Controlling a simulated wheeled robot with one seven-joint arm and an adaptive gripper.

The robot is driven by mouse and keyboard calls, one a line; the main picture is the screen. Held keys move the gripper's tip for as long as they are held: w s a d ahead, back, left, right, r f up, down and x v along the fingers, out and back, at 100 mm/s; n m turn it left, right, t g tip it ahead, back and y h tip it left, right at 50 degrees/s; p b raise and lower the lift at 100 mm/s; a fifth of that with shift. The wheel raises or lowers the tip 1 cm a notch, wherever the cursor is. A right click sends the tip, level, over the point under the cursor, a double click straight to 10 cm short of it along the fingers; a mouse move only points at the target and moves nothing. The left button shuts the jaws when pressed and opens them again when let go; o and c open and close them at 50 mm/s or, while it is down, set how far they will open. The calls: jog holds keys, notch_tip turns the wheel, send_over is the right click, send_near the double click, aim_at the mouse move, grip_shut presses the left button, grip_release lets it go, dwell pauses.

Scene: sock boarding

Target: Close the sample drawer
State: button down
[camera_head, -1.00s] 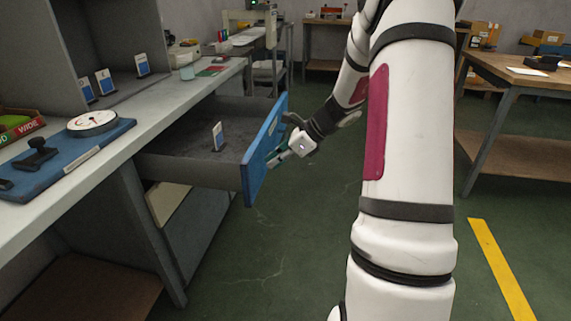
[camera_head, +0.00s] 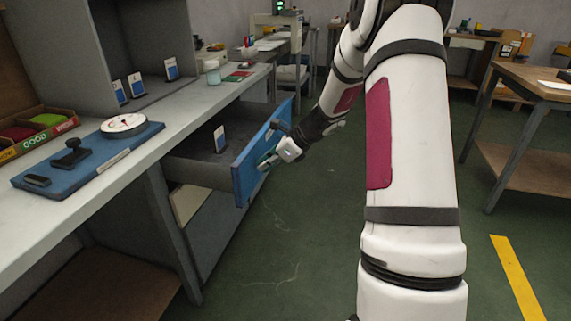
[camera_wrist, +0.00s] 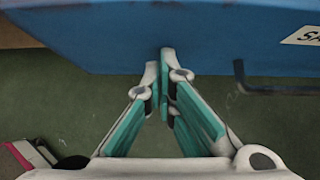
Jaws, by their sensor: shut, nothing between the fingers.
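The sample drawer (camera_head: 240,172) is partly pulled out under the workbench, with a blue front and a grey inside. A small blue-and-white card (camera_head: 219,139) stands in it. My gripper (camera_head: 266,163) is shut and empty at the outer face of the drawer front. In the wrist view the blue front (camera_wrist: 110,35) spans the top, with part of a white label (camera_wrist: 302,35) and a dark bar handle (camera_wrist: 275,92) at right. The fingertips (camera_wrist: 165,55) overlap the front's lower part; I cannot tell for sure whether they touch it.
The workbench top (camera_head: 120,178) holds a blue board (camera_head: 100,165) with a round dial (camera_head: 123,125), and a grey cabinet (camera_head: 145,45) with several cards. Another table (camera_head: 530,85) stands at right. Green floor (camera_head: 285,260) is open between them.

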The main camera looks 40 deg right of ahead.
jog(key=w+a+p, duration=0.2)
jog(key=w+a, duration=0.2)
jog(key=w, duration=0.2)
jog(key=w+a+p, duration=0.2)
jog(key=w+a, duration=0.3)
jog(key=w, duration=0.1)
jog(key=w+a+p, duration=0.2)
jog(key=w+a, duration=0.3)
jog(key=w, duration=0.1)
jog(key=shift+w+a, duration=0.25)
jog(key=shift+w+a+r, duration=0.1)
jog(key=shift+w+a, duration=0.05)
jog(key=shift+w, duration=0.05)
